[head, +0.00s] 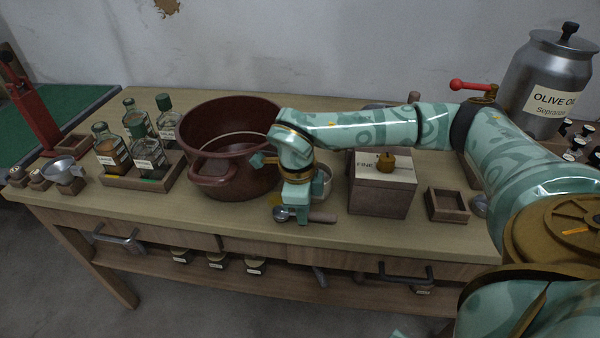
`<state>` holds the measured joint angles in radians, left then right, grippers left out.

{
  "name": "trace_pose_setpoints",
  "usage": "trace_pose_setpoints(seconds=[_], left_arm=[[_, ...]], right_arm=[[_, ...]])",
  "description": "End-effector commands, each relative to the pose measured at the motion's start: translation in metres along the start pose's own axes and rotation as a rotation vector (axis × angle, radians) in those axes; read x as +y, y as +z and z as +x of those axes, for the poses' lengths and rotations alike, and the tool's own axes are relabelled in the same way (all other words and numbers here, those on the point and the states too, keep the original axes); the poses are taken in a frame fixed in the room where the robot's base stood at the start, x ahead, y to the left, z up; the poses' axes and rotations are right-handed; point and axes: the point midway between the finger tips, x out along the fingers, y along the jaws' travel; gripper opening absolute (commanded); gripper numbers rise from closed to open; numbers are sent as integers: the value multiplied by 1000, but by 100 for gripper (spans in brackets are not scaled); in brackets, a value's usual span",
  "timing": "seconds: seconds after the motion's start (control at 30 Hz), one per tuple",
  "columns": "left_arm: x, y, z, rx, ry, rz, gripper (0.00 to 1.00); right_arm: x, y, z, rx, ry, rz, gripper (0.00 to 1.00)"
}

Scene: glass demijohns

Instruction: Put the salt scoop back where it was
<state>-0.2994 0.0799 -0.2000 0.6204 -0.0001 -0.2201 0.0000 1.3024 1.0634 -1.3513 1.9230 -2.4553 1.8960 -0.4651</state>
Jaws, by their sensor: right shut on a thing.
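My right gripper (293,213) is low over the front of the table, shut on the salt scoop. The scoop has a small metal bowl (281,213) to the left of the fingers and a wooden handle (322,217) to the right. I cannot tell whether it touches the tabletop. A wooden box (380,196) with a pale lid, a round knob and a label beginning "FINE" stands right of the gripper. A small open wooden tray (447,206) right of the box looks empty. My left gripper is out of view.
A dark red pot (225,165) stands left of the gripper. A metal vessel (324,182) is partly hidden behind my wrist. Bottles in a wooden rack (150,180) and a funnel (62,168) are at left. An olive oil can (548,85) stands back right. Drawer handles project below the front edge.

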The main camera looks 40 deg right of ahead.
Motion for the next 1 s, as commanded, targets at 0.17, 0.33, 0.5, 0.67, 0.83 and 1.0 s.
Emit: trace_pose_setpoints(seconds=[0.17, 0.33, 0.5, 0.67, 0.83, 1.0], left_arm=[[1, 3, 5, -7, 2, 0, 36], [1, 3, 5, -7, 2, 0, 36], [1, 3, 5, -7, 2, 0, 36], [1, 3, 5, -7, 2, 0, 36], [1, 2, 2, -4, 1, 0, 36], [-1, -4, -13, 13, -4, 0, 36]], right_arm=[[0, 1, 9, -1, -1, -1, 0], [0, 1, 10, -1, -1, -1, 0], [0, 1, 11, -2, -1, -1, 39], [0, 1, 11, -2, -1, -1, 39], [0, 1, 3, -3, -2, 0, 39], [0, 1, -34, -8, -6, 0, 39]])
